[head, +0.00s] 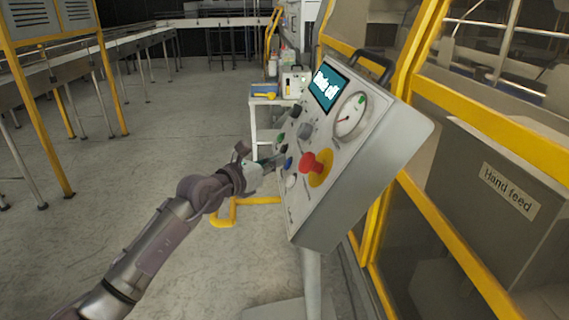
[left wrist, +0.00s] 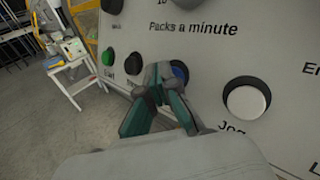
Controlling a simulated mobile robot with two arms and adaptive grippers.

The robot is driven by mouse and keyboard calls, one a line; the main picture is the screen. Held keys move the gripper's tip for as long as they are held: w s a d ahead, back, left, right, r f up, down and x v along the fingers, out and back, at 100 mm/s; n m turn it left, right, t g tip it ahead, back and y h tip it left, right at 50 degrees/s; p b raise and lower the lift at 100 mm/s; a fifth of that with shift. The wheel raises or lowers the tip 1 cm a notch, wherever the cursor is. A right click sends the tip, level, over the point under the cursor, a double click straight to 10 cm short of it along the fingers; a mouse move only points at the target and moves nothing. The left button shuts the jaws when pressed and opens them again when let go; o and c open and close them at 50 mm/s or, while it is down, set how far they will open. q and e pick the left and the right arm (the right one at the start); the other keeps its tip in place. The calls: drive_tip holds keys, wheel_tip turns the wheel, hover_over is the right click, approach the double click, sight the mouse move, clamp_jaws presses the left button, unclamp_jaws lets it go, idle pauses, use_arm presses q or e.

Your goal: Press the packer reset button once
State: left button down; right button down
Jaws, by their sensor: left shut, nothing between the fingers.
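The grey control panel (head: 345,205) stands tilted on a post, with a row of buttons on its face. A blue button (head: 288,164) sits in that row; in the left wrist view the blue button (left wrist: 181,72) is partly covered by my fingertips and its label is hidden. My left gripper (head: 276,160) is shut and empty, its tips at the panel face. In the left wrist view the left gripper's tips (left wrist: 163,76) overlap the left side of the blue button. I cannot tell whether they touch it. My right gripper is not in view.
A white button (left wrist: 246,101) labelled Jog is right of the blue one, a green button (left wrist: 108,57) left. A red mushroom button (head: 314,162) on yellow sticks out nearby. A yellow-framed guard (head: 480,125) stands right; open floor lies left.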

use_arm(q)
drive_tip(key=shift+a, duration=0.1)
idle(0.3)
drive_tip(key=shift+a+r, duration=0.35)
drive_tip(key=shift+a, duration=0.2)
drive_tip(key=a, duration=0.1)
drive_tip(key=a+r, duration=0.1)
drive_tip(key=a, duration=0.1)
drive_tip(key=a+r, duration=0.1)
drive_tip(key=shift+s+a+r, duration=0.1)
drive_tip(key=shift+a+r, duration=0.1)
drive_tip(key=shift+r, duration=0.05)
idle(0.6)
